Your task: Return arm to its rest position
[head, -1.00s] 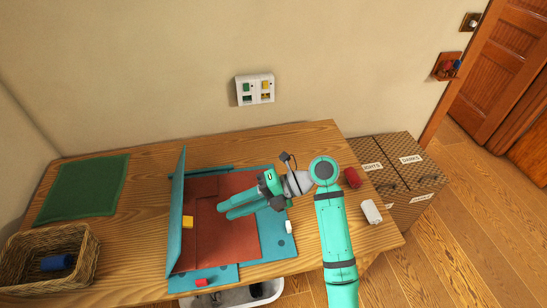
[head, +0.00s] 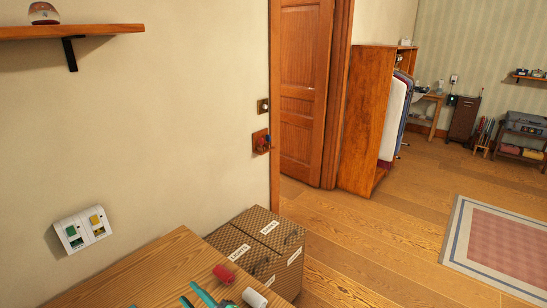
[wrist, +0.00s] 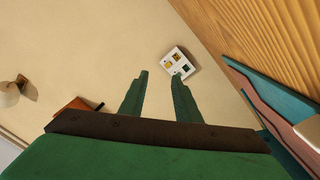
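My gripper (wrist: 159,82) shows in the wrist view, with its two green fingers apart and nothing between them. Beyond the fingers are the bare wall and the white switch panel (wrist: 178,64). In the head view only small teal and dark green pieces, which seem to be part of my arm, show at the bottom edge over the wooden table (head: 135,275). The rest of my arm is outside that view.
A red object (head: 224,273) and a white object (head: 254,298) are near the table corner. Patterned boxes (head: 262,243) stand beside the table. Open floor (head: 370,240) lies to the right, with a rug (head: 500,250). A shelf (head: 100,31) is on the wall.

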